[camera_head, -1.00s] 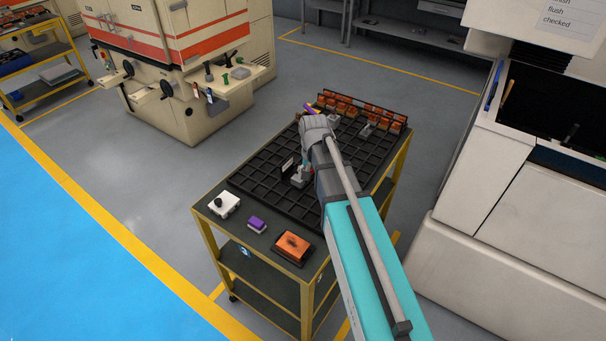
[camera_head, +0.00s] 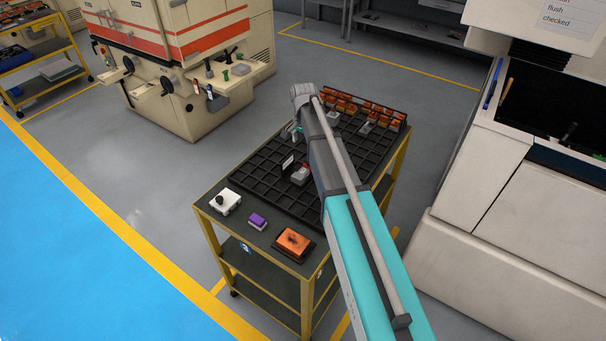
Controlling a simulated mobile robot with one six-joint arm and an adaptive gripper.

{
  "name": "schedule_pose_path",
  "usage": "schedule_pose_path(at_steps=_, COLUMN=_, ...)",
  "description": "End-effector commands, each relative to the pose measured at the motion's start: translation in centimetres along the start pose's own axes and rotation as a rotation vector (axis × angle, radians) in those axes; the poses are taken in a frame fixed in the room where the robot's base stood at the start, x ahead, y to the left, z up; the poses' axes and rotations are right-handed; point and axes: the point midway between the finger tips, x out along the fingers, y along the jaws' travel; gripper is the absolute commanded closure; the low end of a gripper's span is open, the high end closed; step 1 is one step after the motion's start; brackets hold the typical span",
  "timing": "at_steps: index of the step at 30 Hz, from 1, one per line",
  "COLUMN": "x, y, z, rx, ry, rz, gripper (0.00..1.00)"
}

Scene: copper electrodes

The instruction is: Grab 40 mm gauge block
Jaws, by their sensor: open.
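My arm reaches over the black gridded tray (camera_head: 262,175) on the cart. My gripper (camera_head: 296,134) is small and partly hidden by my wrist, above the tray's far left side. It is open, and I see nothing held in it. A grey metal piece with a red part (camera_head: 300,174) sits in the tray beside my arm, with a small white upright card (camera_head: 288,161) next to it. More grey pieces stand farther back, one of them at the right (camera_head: 367,127). I cannot tell which piece is the 40 mm gauge block; markings are too small to read.
Orange-brown pieces (camera_head: 345,104) line the tray's back. A large machine (camera_head: 480,200) stands at the right.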

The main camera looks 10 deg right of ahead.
Motion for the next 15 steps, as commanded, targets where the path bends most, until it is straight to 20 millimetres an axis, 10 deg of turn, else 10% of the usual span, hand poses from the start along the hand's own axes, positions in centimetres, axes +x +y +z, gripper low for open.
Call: schedule_pose_path(at_steps=15, x=3.7, y=0.0, z=0.0, rx=-0.001, ry=0.0, rz=0.0, gripper=0.14)
